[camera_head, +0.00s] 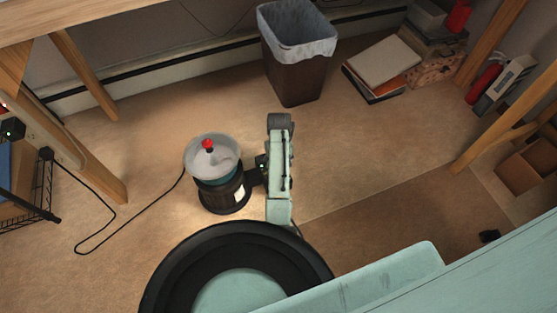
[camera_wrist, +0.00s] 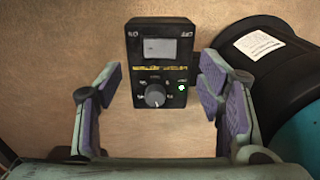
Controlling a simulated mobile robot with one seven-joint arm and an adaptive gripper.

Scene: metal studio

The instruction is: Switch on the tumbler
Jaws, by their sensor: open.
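The tumbler (camera_head: 213,185) stands on the floor in the head view. It has a dark round base with a white label, a pale translucent bowl and a red knob on top. In the wrist view, its black side (camera_wrist: 235,45) shows at the right. A black control box (camera_wrist: 160,62) with a grey display, a round grey dial (camera_wrist: 155,95) and a glowing green light (camera_wrist: 182,88) is at the top middle. My gripper (camera_wrist: 160,78) is open and empty, with purple-padded fingers at either side of the box's lower part. Contact cannot be told. In the head view, my arm hides the gripper's fingers.
Wooden table legs (camera_head: 90,165) flank the area. Floor between tumbler and bin is clear.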

